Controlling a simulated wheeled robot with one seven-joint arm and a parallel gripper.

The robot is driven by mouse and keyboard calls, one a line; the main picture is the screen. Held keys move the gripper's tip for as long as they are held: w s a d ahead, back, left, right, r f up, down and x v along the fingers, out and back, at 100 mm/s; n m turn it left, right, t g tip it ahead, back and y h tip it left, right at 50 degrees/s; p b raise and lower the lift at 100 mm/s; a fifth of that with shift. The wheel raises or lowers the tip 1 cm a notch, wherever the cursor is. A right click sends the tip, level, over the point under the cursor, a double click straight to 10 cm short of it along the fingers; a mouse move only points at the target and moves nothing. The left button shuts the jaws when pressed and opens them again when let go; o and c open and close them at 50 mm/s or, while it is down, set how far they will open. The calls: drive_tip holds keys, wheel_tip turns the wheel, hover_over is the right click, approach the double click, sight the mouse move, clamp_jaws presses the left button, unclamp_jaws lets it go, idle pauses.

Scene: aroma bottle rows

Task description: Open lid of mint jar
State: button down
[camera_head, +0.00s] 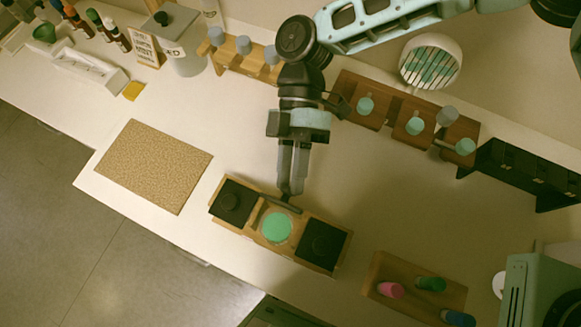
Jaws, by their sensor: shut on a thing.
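A wooden holder (256,233) with three square jars stands near the table's front edge. The left jar (234,200) and the right jar (322,244) have flat black lids with a round knob. The middle jar is open and shows a round green content (276,226), likely the mint. A thin dark piece (278,203), which looks like its lid seen edge-on, stands at the jar's back side. My gripper (287,191) points down at it, with its fingers close together and shut on it. The fingertips partly hide the contact.
A cork mat (153,166) lies to the left. A wooden rack with coloured caps (415,298) is at lower right. Brown racks with pale-capped bottles (404,115) and a black rack (520,175) stand behind. The table between mat and back racks is clear.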

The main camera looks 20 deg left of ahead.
drive_tip(key=c, duration=1.1)
unclamp_jaws()
drive_tip(key=b+v, duration=0.1)
drive_tip(key=v, duration=1.6)
drive_tip(key=shift+w+a+r+b, duration=0.1)
drive_tip(key=shift+b, duration=0.3)
